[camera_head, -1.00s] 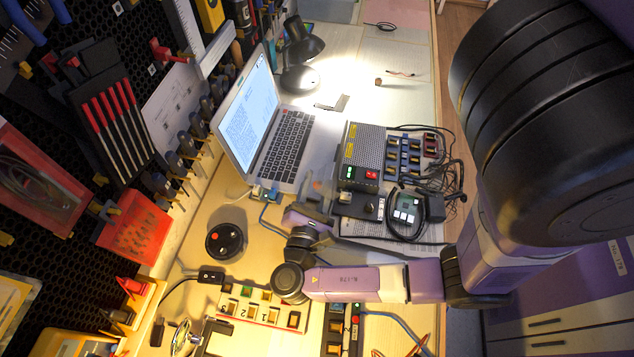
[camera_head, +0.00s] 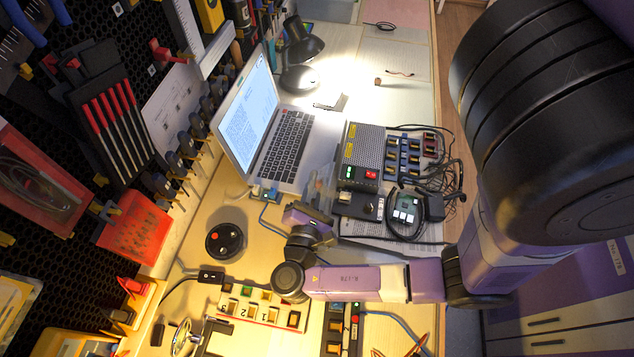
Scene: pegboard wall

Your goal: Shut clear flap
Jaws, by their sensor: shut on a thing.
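My gripper (camera_head: 324,207) is at the left edge of the small black switch box (camera_head: 358,206), between the box and the laptop. A small see-through piece, which looks like the clear flap (camera_head: 319,190), stands up at the fingertips. The gripper appears shut on it, though the fingertips are small and partly hidden by my own wrist. The flap's hinge and exact angle are too small to tell. The black box has a small knob and a light-coloured switch on its top.
A grey power unit (camera_head: 364,152) with a red button stands beside the black box, with cables and a ring-shaped device (camera_head: 405,215) to the right. The open laptop (camera_head: 278,150) is close on the left. A round black dial (camera_head: 226,241) and a numbered panel (camera_head: 262,308) lie nearer.

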